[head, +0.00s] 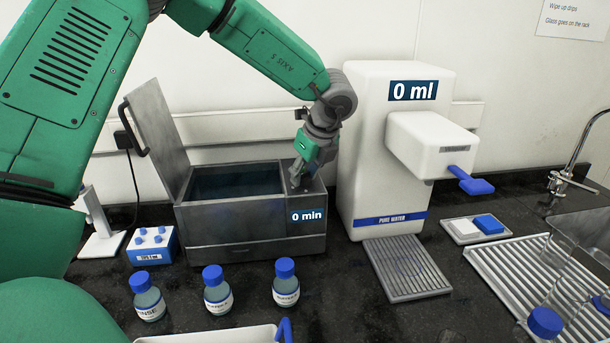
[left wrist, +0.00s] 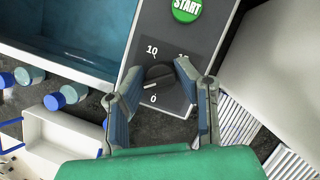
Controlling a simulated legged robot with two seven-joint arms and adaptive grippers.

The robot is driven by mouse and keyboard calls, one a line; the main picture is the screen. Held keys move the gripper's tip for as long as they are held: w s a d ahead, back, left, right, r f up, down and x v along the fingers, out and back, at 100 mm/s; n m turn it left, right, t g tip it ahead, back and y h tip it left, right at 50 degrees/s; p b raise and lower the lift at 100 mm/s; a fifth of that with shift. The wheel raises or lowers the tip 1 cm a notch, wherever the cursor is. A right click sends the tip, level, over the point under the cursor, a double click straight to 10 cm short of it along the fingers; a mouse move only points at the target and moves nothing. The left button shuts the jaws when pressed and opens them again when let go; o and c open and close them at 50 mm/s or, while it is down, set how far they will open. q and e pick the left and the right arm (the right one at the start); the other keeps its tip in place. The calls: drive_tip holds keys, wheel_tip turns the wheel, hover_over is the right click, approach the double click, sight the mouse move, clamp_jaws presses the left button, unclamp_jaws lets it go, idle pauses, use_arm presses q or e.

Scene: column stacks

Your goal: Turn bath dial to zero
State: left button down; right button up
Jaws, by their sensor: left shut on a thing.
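The grey metal bath (head: 240,225) stands against the back wall with its lid (head: 158,125) open and liquid inside. My left gripper (head: 298,180) reaches down to the panel on the bath's right side. In the left wrist view, the black dial (left wrist: 158,76) sits between the fingertips of my left gripper (left wrist: 160,69), which is shut on it. The marks "10" and "0" show beside the dial; another mark is partly hidden by a finger. The green START button (left wrist: 187,9) is beyond the dial. My right gripper is out of view.
A white water dispenser (head: 362,150) reading "0 ml" stands close right of the bath. Several blue-capped bottles (head: 217,296) stand in front. A blue-and-white rack (head: 152,247) is at left. A drain grate (head: 408,268) lies below the dispenser.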

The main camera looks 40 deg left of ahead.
use_arm(q)
drive_tip(key=n+g, duration=0.1)
drive_tip(key=n, duration=0.2)
drive_tip(key=n+g, duration=0.1)
drive_tip(key=n, duration=0.2)
drive_tip(key=shift+w+a+r+n+p, duration=0.1)
drive_tip(key=shift+w+r+n+p, duration=0.1)
drive_tip(key=shift+n+p, duration=0.1)
drive_tip(key=n+g, duration=0.1)
drive_tip(key=n, duration=0.1)
drive_tip(key=n+g+h, duration=0.1)
drive_tip(key=n, duration=0.2)
drive_tip(key=shift+h+p, duration=0.3)
drive_tip(key=shift+p, duration=0.1)
drive_tip(key=shift+f, duration=0.1)
drive_tip(key=shift+s, duration=0.1)
drive_tip(key=c, duration=1.4)
unclamp_jaws()
drive_tip(key=shift+c, duration=0.2)
drive_tip(key=shift+o, duration=1.1)
drive_tip(key=shift+f, duration=0.15)
drive_tip(key=shift+a, duration=0.1)
wheel_tip(320, 180, up, 10)
drive_tip(key=shift+f, duration=0.1)
